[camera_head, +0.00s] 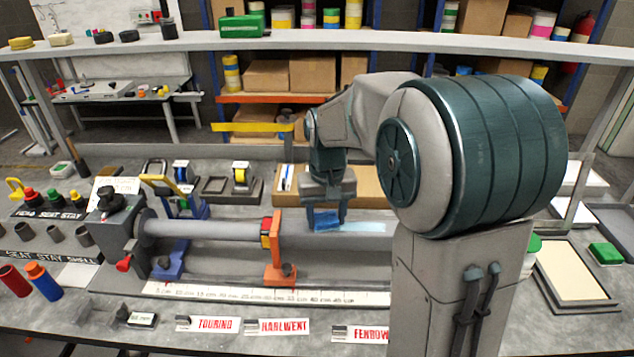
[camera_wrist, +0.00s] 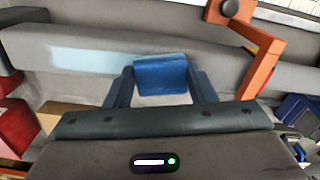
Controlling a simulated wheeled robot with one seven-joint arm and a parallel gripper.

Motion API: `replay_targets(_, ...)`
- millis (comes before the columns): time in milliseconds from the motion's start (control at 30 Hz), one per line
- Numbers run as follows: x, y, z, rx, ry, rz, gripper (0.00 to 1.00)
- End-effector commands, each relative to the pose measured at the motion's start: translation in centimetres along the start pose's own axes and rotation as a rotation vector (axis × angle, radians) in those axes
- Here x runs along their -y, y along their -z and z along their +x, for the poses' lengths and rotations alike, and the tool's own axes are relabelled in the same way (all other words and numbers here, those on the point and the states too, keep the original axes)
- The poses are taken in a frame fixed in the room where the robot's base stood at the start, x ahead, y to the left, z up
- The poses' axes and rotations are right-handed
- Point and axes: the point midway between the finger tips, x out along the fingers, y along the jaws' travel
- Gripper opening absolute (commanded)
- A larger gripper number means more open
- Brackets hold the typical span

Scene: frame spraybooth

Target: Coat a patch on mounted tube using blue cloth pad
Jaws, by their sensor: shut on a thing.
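My gripper (camera_head: 327,217) is shut on the blue cloth pad (camera_head: 325,221). The wrist view shows the pad (camera_wrist: 161,76) between my two fingers, at the near side of the grey mounted tube (camera_wrist: 215,58). The pad looks to be touching the tube, or very close to it. In the head view the tube (camera_head: 205,229) lies level in a grey fixture. A pale blue coated patch (camera_head: 362,227) runs to the right of the pad; it also shows to the left of the pad in the wrist view (camera_wrist: 90,56). My arm hides the tube's right end.
An orange bracket (camera_head: 279,255) stands at the tube, left of my gripper, with an orange-red collar (camera_head: 266,232). A ruler strip (camera_head: 255,293) runs in front. A grey clamp head (camera_head: 113,208) holds the left end.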

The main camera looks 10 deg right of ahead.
Motion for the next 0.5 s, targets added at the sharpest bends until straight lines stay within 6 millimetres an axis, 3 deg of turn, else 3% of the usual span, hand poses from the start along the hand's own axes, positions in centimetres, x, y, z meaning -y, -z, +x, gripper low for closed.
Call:
replay_targets(167, 1.3, 0.1, 0.0, 0.001, 0.000, 0.005, 0.32)
replay_targets(300, 1.2, 0.1, -2.6, -0.004, 0.000, 0.008, 0.32)
replay_targets(500, 1.3, 0.0, -4.2, -0.001, 0.000, 0.004, 0.32)
